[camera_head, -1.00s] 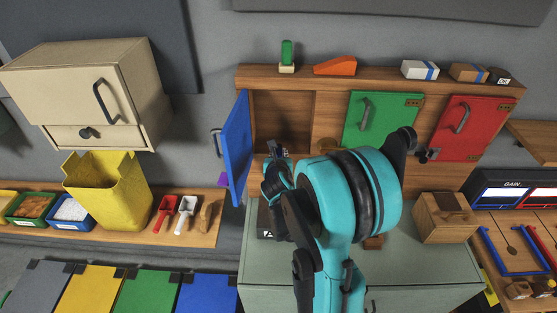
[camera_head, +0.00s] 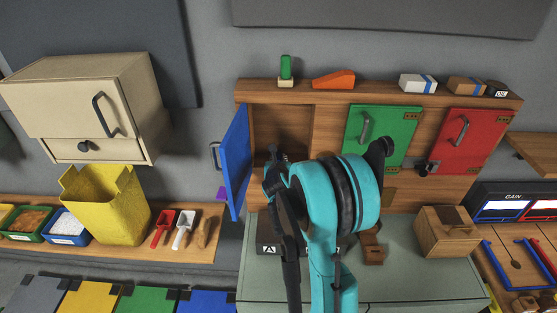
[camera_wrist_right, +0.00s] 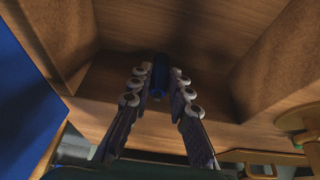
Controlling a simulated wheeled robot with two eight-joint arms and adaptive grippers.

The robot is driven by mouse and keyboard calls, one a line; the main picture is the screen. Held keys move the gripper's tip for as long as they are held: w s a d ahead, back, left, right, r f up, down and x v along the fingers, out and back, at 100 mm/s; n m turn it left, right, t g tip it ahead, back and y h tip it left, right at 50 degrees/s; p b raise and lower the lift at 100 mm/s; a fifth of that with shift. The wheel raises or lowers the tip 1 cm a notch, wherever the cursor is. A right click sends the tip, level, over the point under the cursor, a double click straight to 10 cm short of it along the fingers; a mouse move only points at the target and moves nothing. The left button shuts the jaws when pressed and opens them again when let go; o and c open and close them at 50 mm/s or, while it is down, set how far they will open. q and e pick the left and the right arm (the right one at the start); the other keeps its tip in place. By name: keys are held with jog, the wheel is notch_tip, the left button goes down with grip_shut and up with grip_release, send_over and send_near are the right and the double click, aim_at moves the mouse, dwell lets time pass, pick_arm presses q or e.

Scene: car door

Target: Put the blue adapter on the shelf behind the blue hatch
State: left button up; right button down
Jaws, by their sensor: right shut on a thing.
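The blue hatch (camera_head: 235,160) of the wooden cabinet stands open on the left, with the shelf compartment (camera_head: 280,122) uncovered beside it. My right gripper (camera_wrist_right: 160,92) is shut on the blue adapter (camera_wrist_right: 160,72), a dark blue cylinder between its fingertips. In the wrist view the gripper points into the compartment, with wooden walls on both sides and the blue hatch at the left. I cannot tell whether the adapter touches the shelf. In the head view my right arm hides the adapter and the compartment's lower part. My left gripper is not in view.
The green hatch (camera_head: 380,135) and red hatch (camera_head: 470,142) are closed. A green-and-cream object (camera_head: 286,68) and an orange wedge (camera_head: 334,80) stand on top. A wooden box (camera_head: 447,230) is on the counter at right. The open hatch edge is close left of my arm.

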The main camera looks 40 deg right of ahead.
jog(key=shift+f+b, duration=0.35)
dwell(0.3)
jog(key=c, duration=1.3)
grip_release()
jog(key=shift+r, duration=0.1)
jog(key=shift+c, duration=0.2)
jog(key=v, duration=1.2)
